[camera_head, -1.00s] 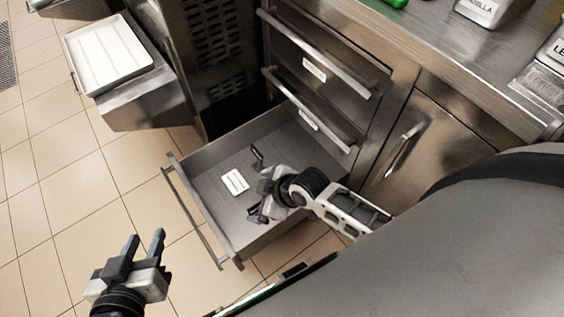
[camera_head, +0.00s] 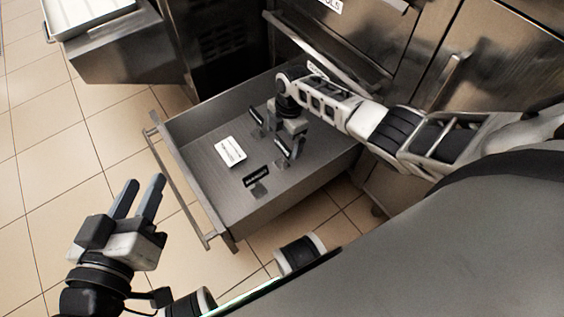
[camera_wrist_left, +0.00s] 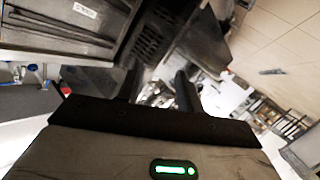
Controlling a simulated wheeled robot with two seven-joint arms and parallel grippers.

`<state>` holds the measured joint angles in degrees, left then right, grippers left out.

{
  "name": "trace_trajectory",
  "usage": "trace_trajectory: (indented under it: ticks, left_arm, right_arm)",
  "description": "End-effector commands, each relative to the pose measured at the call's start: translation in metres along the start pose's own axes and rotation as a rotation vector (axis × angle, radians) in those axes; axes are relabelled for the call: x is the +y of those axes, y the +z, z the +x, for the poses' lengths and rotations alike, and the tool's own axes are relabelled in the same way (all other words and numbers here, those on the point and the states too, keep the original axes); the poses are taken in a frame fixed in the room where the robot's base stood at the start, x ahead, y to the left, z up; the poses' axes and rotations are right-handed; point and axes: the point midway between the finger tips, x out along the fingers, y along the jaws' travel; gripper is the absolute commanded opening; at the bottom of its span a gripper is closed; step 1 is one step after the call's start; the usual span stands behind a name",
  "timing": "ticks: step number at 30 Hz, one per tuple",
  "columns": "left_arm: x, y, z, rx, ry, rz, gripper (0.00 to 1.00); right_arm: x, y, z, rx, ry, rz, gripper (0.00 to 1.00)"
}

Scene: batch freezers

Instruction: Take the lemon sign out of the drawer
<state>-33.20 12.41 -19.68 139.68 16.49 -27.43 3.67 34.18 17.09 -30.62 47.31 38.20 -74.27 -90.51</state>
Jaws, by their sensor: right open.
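The open drawer (camera_head: 205,196) holds a flat white card-like sign (camera_head: 230,152) with dark lettering. A small black sign with pale lettering (camera_head: 257,178) is nearer the drawer's front right. The lettering is too small to tell which is the lemon sign. My right gripper (camera_head: 272,134) is open inside the drawer area, to the right of the white sign and beyond the black one. A dark piece beside its far finger cannot be told clearly from the finger. My left gripper (camera_head: 144,184) is open and empty over the floor, left of the drawer; its fingers also show in the left wrist view (camera_wrist_left: 156,84).
The drawer's bar handle (camera_head: 180,190) runs along its left front. A metal unit with a white tray (camera_head: 85,12) stands at the upper left. Closed drawers and a cabinet handle (camera_head: 445,80) are at the upper right. Tiled floor (camera_head: 55,160) is free at left.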

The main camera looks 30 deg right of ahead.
Motion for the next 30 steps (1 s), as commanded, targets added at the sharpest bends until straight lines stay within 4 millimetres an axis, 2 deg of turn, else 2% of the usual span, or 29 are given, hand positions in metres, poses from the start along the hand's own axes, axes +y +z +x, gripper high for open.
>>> trace_trajectory:
  ticks: [5,13,23,26,30]
  left_arm:
    - [0.002,0.000,0.002,0.022,0.018,-0.032,0.36]
    - [0.008,-0.008,0.004,0.112,0.088,-0.118,0.36]
    - [0.011,-0.015,0.004,0.138,0.103,-0.125,0.36]
    - [0.011,-0.015,0.004,0.138,0.103,-0.125,0.36]
    - [0.011,-0.015,0.004,0.138,0.102,-0.124,0.36]
  right_arm:
    - [0.001,0.000,0.014,-0.001,0.002,0.000,0.96]
    - [0.002,0.001,0.055,0.000,0.000,0.001,0.96]
    - [0.002,0.001,0.059,-0.001,0.001,0.001,0.96]
    - [0.002,0.001,0.059,-0.001,0.001,0.001,0.74]
    - [0.002,0.001,0.059,0.000,0.001,0.001,0.35]
